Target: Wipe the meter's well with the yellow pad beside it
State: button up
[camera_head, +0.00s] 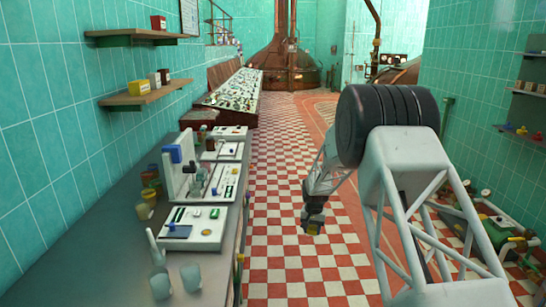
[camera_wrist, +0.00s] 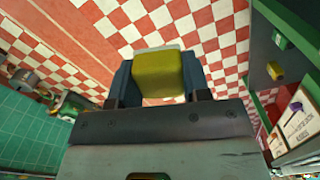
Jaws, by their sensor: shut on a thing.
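My gripper (camera_head: 314,214) hangs over the checkered floor, to the right of the bench and clear of it. In the wrist view it is shut on the yellow pad (camera_wrist: 158,76), which sits between the two dark fingers. A bit of yellow also shows at the gripper's lower end in the head view. The meter's well is too small to make out for certain.
The grey bench (camera_head: 95,255) runs along the left wall. The floor between bench and arm is clear.

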jog(key=s+a+r, duration=0.3)
jog(key=a+r, duration=0.3)
jog(key=a, duration=0.7)
jog(key=s+a+r, duration=0.3)
jog(key=a+r, duration=0.3)
jog(key=a, duration=0.7)
jog(key=s+a+r, duration=0.4)
jog(key=a+r, duration=0.1)
jog(key=a, duration=0.9)
jog(key=shift+r, duration=0.4)
jog(key=shift+f, duration=0.1)
jog(key=shift+f, duration=2.4)
jog(key=r, duration=0.1)
jog(key=a+r, duration=0.1)
jog(key=r, duration=0.2)
jog(key=shift+a, duration=0.3)
jog(key=shift+f, duration=0.1)
